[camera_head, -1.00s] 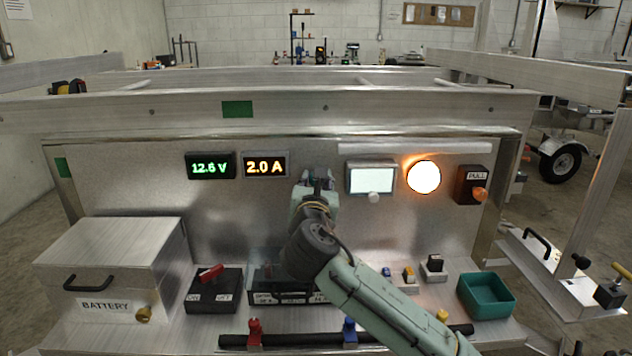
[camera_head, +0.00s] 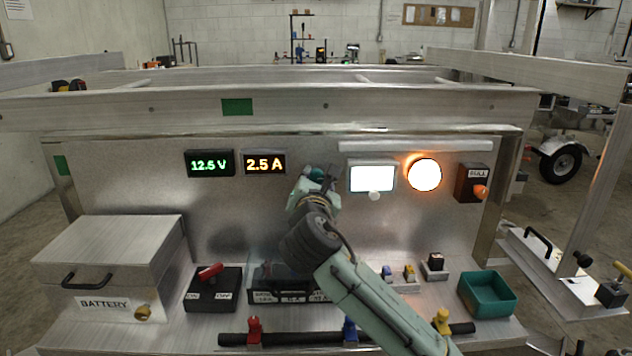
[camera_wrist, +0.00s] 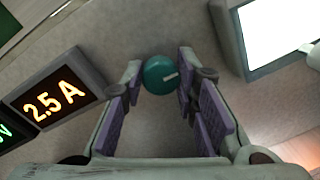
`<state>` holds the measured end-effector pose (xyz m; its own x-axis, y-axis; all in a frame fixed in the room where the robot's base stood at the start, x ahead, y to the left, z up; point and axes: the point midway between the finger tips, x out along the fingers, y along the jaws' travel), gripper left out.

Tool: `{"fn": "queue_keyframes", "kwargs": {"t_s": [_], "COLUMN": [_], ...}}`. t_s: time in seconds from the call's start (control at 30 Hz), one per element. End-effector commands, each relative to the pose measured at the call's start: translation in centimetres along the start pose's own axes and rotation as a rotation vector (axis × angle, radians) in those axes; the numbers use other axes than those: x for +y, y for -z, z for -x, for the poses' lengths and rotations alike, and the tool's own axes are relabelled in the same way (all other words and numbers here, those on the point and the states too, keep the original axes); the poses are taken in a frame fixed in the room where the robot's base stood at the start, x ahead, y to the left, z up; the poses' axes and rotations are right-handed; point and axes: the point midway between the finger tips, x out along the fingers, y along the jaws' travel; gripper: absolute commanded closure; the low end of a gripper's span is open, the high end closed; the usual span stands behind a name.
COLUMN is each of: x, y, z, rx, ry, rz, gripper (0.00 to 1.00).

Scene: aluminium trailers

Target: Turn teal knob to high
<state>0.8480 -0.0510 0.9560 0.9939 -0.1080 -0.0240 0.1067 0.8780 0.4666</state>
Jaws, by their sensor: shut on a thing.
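The teal knob (camera_wrist: 160,75) is on the metal panel, and the wrist view shows it between my fingertips. It has a short white mark toward its right side. My gripper (camera_wrist: 159,80) is shut on it, a purple-padded finger at each side. In the head view my gripper (camera_head: 319,174) is at the panel between the amber display and the white lit panel, and it mostly hides the knob. The amber display (camera_head: 265,163) reads 2.5 A. The green display (camera_head: 209,164) reads 12.5 V. No setting labels are readable around the knob.
The white lit panel (camera_head: 372,177), a glowing round lamp (camera_head: 424,174) and a PULL switch (camera_head: 471,184) are to the right. Below are a battery box (camera_head: 108,262), a red-handled switch (camera_head: 213,285) and a teal bin (camera_head: 487,294). My arm crosses the shelf's lower middle.

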Motion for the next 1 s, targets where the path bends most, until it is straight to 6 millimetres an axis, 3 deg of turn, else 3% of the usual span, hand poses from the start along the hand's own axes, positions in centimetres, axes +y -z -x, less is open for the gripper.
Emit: {"fn": "queue_keyframes", "kwargs": {"t_s": [1.0], "x": [-0.15], "y": [0.05], "z": [-0.03], "rx": [0.078], "ry": [0.017], "rz": [-0.967], "gripper": [1.0]}}
